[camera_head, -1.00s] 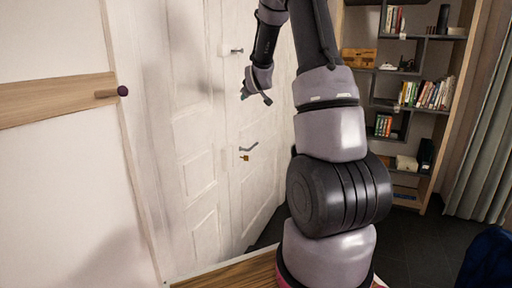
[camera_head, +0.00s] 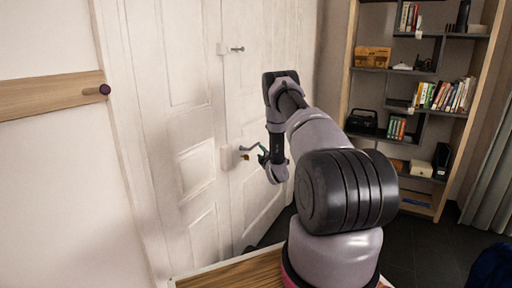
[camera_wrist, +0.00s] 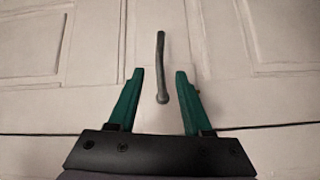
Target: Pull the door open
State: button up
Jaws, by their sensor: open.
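The white panelled door (camera_head: 260,112) stands in the middle of the head view and looks closed. Its grey lever handle (camera_head: 247,149) sits at mid height, with a small brass-coloured piece just below it. My gripper (camera_head: 264,153) is open beside the handle in the head view. In the wrist view, the two green fingers of my gripper (camera_wrist: 158,74) are spread apart. The handle (camera_wrist: 161,70) shows between and beyond the fingertips, lengthwise in the picture. I cannot tell whether the fingers touch it.
A shelf unit (camera_head: 361,100) with books stands at the right, beside a grey curtain (camera_head: 486,180). A wooden rail (camera_head: 50,97) with a dark-ended peg (camera_head: 104,90) is on the left wall. A wooden surface (camera_head: 235,274) lies at the bottom. Dark floor is open at the right.

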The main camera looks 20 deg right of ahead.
aim_at(255, 145)
jog(key=w, duration=0.6)
jog(key=w+d, duration=0.1)
jog(key=w, duration=0.3)
grip_shut()
dwell(1.2)
